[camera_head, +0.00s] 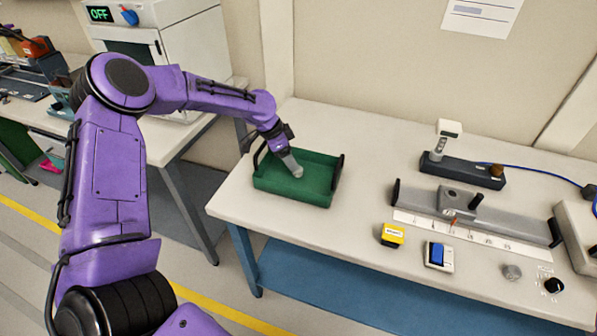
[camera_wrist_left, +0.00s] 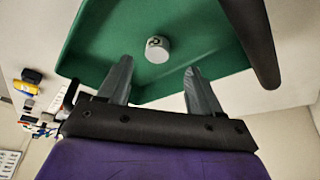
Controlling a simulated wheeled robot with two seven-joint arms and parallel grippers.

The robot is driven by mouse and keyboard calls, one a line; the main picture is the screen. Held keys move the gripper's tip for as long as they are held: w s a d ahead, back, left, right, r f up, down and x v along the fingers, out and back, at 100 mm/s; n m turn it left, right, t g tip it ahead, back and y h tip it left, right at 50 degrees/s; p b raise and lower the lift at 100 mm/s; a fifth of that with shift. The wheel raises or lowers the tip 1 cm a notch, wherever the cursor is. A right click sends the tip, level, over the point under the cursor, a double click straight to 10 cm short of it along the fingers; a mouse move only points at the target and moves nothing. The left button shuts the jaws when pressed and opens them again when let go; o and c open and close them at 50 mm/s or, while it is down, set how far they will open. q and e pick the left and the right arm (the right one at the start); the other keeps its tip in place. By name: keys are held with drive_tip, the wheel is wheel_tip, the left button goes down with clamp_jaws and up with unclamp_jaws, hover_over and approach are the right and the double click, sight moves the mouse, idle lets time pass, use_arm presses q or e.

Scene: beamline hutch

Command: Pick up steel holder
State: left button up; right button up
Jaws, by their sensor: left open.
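A small round steel holder (camera_wrist_left: 157,50) with a dark mark on its face sits on the floor of the green tray (camera_wrist_left: 105,45) in the left wrist view. My left gripper (camera_wrist_left: 156,75) is open, its two grey fingers spread on either side of the holder's line and apart from it. In the head view the left gripper (camera_head: 295,170) reaches down over the green tray (camera_head: 318,186), and the holder in it is hidden there. A similar grey metal cylinder (camera_head: 512,271) stands on the table at the right. My right gripper is not in view.
The tray has black end handles (camera_head: 337,172). On the white table (camera_head: 300,235) are a grey rail fixture (camera_head: 470,212), a dark stand (camera_head: 460,170), a yellow box (camera_head: 392,235) and a blue-topped block (camera_head: 438,256). The table's front left is clear.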

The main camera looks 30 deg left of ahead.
sight(298, 171)
use_arm(q)
drive_tip(key=shift+d+f, duration=0.2)
drive_tip(key=shift+f, duration=0.25)
drive_tip(key=p+x, duration=0.1)
drive_tip(key=x, duration=0.3)
drive_tip(key=shift+d, duration=0.15)
drive_tip(key=shift+w+f, duration=0.2)
drive_tip(key=shift+f, duration=0.05)
drive_tip(key=shift+s+r, duration=0.1)
drive_tip(key=c, duration=1.1)
drive_tip(key=shift+c, duration=0.2)
